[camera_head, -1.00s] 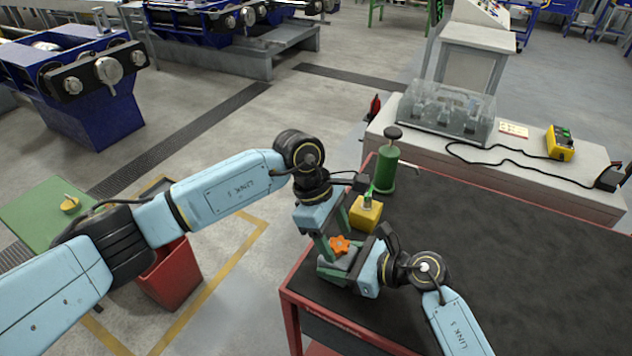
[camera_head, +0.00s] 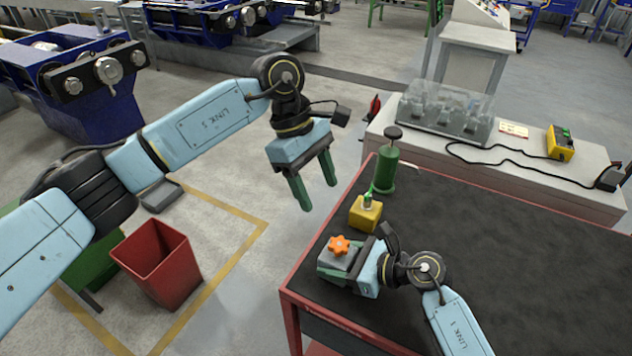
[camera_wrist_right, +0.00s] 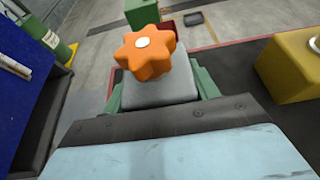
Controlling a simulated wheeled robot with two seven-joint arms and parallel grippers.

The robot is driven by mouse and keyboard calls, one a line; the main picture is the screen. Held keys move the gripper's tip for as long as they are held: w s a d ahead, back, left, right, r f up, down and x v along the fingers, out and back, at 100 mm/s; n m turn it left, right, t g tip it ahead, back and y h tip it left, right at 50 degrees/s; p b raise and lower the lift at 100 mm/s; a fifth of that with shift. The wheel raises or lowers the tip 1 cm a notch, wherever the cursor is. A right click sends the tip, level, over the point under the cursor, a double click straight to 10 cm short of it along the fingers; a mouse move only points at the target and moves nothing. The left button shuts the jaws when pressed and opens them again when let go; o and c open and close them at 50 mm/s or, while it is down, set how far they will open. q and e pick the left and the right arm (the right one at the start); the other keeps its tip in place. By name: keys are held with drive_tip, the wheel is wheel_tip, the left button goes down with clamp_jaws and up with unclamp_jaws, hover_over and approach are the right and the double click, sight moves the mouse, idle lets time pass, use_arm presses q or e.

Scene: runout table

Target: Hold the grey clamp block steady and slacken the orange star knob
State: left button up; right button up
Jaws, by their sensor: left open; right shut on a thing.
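The grey clamp block (camera_head: 338,257) sits near the left corner of the dark-topped table, with the orange star knob (camera_head: 339,245) on top of it. My right gripper (camera_head: 337,270) is shut on the block, its green fingers on either side. In the right wrist view the knob (camera_wrist_right: 146,52) stands above the grey block (camera_wrist_right: 160,90), and nothing touches the knob. My left gripper (camera_head: 318,196) is open and empty, fingers pointing down, up and away from the knob beyond the table's left edge.
A yellow block (camera_head: 365,215) with a green-topped fitting stands close behind the clamp block. A green cylinder with a dark knob (camera_head: 386,172) stands further back. A red bin (camera_head: 160,268) is on the floor at left. The table's right part is clear.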

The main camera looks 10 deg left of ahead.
idle(0.3)
drive_tip(key=o, duration=1.4)
drive_tip(key=shift+o, duration=0.2)
